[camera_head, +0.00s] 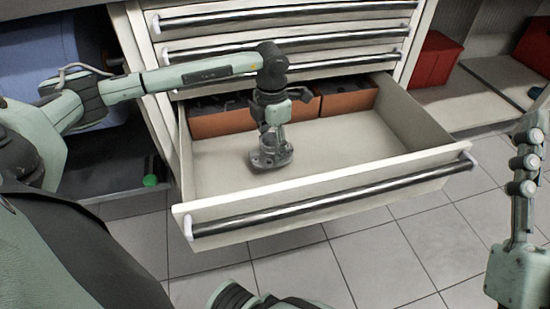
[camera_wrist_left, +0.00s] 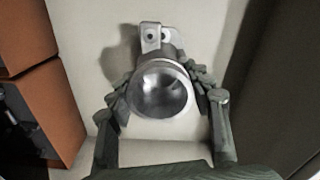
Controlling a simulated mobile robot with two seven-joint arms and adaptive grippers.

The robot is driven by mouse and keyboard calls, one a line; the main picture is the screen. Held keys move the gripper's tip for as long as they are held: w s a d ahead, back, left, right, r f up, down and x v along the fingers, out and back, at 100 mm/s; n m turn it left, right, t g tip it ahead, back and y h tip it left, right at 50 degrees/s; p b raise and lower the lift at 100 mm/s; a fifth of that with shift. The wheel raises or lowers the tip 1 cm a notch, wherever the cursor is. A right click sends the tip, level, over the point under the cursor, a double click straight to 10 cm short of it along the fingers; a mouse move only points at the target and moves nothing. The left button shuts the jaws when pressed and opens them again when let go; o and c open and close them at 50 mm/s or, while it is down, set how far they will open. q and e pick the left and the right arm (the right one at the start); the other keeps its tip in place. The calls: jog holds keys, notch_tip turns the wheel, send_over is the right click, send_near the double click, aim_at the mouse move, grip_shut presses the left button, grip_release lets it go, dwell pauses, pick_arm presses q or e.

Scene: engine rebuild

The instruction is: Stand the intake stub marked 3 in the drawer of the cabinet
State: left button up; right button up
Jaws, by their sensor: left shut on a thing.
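The grey metal intake stub (camera_head: 270,157) is in the open drawer (camera_head: 340,150) of the cabinet, left of its middle. It is upright, flange down, at or just above the drawer floor; I cannot tell whether it touches. My left gripper (camera_head: 271,137) points down and is shut on it. In the left wrist view, the stub's round open mouth (camera_wrist_left: 160,90) faces me between the fingers (camera_wrist_left: 162,98). Its flange with two holes (camera_wrist_left: 158,36) shows beyond. No number mark is readable.
Orange-brown bins (camera_head: 222,122) with dark contents stand along the drawer's back. The drawer's front and right floor is clear. Closed drawers (camera_head: 290,30) are above. A red box (camera_head: 433,60) sits on the right shelf, and a green ball (camera_head: 150,181) lies at the left.

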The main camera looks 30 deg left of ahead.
aim_at(272, 156)
pick_arm(q)
notch_tip(272, 156, down, 3)
jog(key=shift+f, duration=0.5)
pick_arm(e)
jog(key=shift+s+d+r+t, duration=0.25)
jog(key=shift+s+r+t, duration=0.15)
jog(key=shift+r+t, duration=0.15)
pick_arm(q)
jog(key=shift+f+b, duration=0.1)
jog(key=shift+b, duration=0.2)
pick_arm(e)
jog(key=shift+f, duration=0.1)
pick_arm(q)
jog(key=o, duration=1.4)
pick_arm(e)
jog(key=shift+s+d, duration=0.1)
pick_arm(q)
jog(key=shift+r, duration=0.25)
notch_tip(272, 156, up, 12)
jog(key=p, duration=0.2)
jog(key=shift+f, duration=0.15)
pick_arm(e)
jog(key=f+g, duration=0.1)
jog(key=w+a+f+g, duration=0.1)
jog(key=w+f+g, duration=0.1)
jog(key=shift+w+a+f, duration=0.1)
jog(key=shift+a+f, duration=0.05)
jog(key=shift+a, duration=0.2)
